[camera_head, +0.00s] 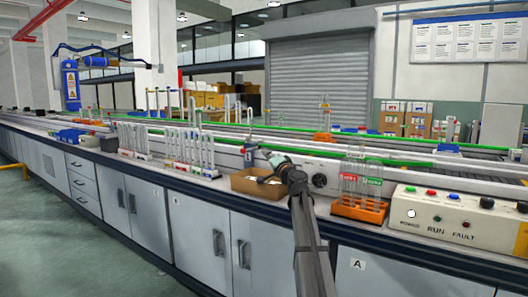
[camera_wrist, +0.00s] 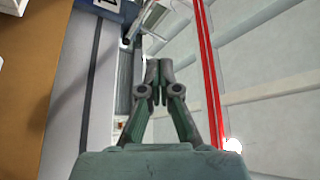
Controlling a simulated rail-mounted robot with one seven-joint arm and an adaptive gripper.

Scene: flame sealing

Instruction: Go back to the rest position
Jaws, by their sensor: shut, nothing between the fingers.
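My gripper (camera_wrist: 159,66) is shut and empty in the wrist view, with its two fingertips together. In the head view my gripper (camera_head: 272,157) is small, raised above the bench just over the cardboard box (camera_head: 259,187). A blue-and-white item (camera_head: 250,155) stands close to the left of the fingertips; I cannot tell what it is or whether they touch.
An orange rack (camera_head: 359,208) with clear bottles stands right of my arm, beside a control panel (camera_head: 440,215) with coloured buttons. White racks of glass tubes (camera_head: 190,147) stand to the left. Green-edged conveyor rails run behind. The floor at the lower left is clear.

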